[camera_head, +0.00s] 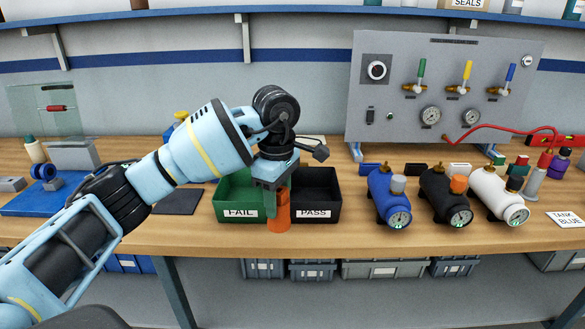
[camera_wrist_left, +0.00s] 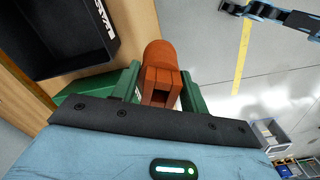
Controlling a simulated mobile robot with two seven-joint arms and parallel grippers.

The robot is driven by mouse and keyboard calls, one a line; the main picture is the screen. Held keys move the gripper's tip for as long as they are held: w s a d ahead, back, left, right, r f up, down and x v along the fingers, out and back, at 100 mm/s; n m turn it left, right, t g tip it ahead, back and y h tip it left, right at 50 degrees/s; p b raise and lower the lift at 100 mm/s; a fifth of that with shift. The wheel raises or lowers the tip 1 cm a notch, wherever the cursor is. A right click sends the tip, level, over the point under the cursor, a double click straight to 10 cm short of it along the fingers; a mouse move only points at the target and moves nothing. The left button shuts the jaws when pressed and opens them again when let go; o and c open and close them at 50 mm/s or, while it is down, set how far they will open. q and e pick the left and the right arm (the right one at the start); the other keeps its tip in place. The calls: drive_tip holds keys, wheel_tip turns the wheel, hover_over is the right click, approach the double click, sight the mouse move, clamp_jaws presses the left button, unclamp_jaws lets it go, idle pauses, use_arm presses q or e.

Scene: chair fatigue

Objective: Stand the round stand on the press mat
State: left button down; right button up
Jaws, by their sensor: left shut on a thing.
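My left gripper (camera_head: 271,205) is shut on an orange piece (camera_head: 279,219), which looks like the round stand. It holds the piece in front of the seam between the FAIL and PASS bins, near the table's front edge. In the left wrist view, the orange piece (camera_wrist_left: 158,75) has a rounded body and a squared, slotted part between the green fingers. The fingers hide part of it. A flat dark mat (camera_head: 178,202), which may be the press mat, lies on the table left of the FAIL bin. No other thing shows on its visible part. My right gripper is not seen.
The green FAIL bin (camera_head: 235,200) and black PASS bin (camera_head: 318,194) stand side by side behind the gripper. Blue, black and white tanks (camera_head: 490,194) stand to the right. A blue base (camera_head: 35,203) with small parts lies far left. My left arm crosses above the mat's area.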

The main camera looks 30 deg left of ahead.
use_arm(q)
drive_tip(key=s+d+f+m, duration=0.5)
drive_tip(key=s+m, duration=0.3)
drive_tip(key=m, duration=0.1)
drive_tip(key=s+d+f+m, duration=0.5)
drive_tip(key=s+m, duration=0.3)
drive_tip(key=m, duration=0.2)
drive_tip(key=shift+s+d, duration=0.15)
drive_tip(key=shift+s, duration=0.25)
